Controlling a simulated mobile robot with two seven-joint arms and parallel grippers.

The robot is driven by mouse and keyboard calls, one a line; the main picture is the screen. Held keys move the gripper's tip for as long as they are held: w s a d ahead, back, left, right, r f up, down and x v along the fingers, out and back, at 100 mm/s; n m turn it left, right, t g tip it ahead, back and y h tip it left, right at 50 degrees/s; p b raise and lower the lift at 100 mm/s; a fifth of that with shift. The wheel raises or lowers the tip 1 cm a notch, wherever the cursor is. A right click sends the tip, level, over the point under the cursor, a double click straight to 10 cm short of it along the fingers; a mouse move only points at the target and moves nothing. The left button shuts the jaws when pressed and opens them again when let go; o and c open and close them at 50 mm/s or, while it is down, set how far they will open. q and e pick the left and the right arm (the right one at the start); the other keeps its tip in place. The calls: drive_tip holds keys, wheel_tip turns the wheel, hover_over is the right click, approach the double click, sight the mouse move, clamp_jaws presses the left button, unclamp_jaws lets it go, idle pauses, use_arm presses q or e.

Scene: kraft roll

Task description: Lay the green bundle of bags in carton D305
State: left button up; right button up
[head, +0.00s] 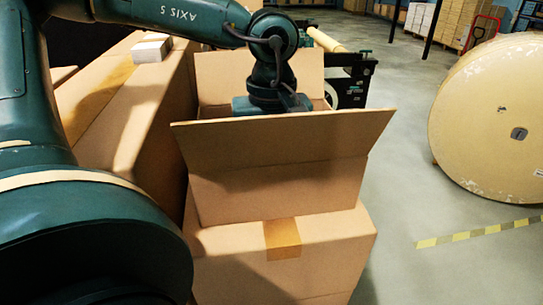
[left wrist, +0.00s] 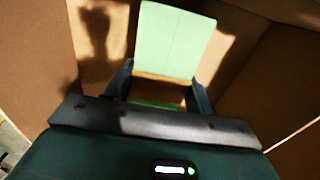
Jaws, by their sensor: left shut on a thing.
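An open carton (head: 280,190) stands on a closed, taped carton, its near flap tilted out toward me. No label that reads D305 shows on it. The gap between bundle and carton floor cannot be told. In the head view the walls hide fingers and bundle. My right gripper is not in view.
The closed carton (head: 320,250) supports the open one. A long row of cartons (head: 125,110) runs along the left, with a small white box (head: 152,48) on top. A big paper roll (head: 495,120) stands at the right.

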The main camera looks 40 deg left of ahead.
use_arm(q)
drive_tip(key=shift+f, duration=0.25)
drive_tip(key=o, duration=1.1)
drive_tip(key=shift+r, duration=0.1)
drive_tip(key=shift+c, duration=0.2)
wheel_tip(320, 180, up, 12)
drive_tip(key=shift+r, duration=0.15)
